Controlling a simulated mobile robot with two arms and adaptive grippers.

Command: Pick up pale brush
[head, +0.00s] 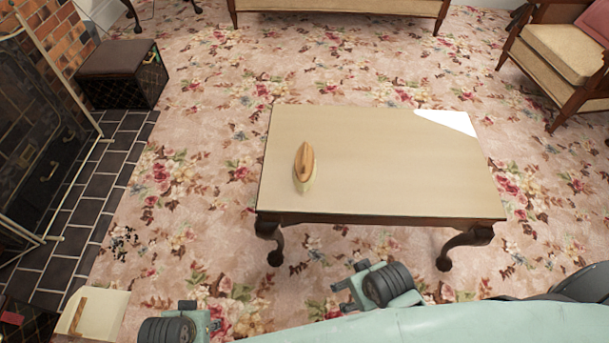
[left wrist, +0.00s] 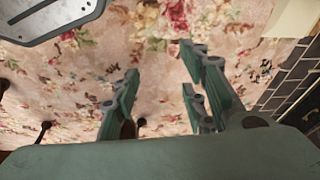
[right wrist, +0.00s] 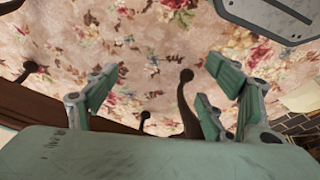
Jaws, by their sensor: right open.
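A brush-like object (head: 304,165), with an orange-brown wooden top and a pale underside, lies on the left part of the coffee table (head: 390,150). It points lengthwise toward the back. My right gripper (head: 345,293) is in front of the table and below the brush in the picture, well apart from it. In the right wrist view my right gripper (right wrist: 160,75) has its fingers spread with nothing between them. My left gripper (head: 205,315) is at the bottom left of the head view. In the left wrist view its fingers (left wrist: 160,65) are apart and empty. Neither wrist view shows the brush.
The table's dark curved legs (head: 272,240) stand on a floral carpet. A white patch (head: 447,121) covers its back right corner. A fireplace screen (head: 45,130) and dark box (head: 122,75) are at left; an armchair (head: 560,55) is at right. Carpet around the table is open.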

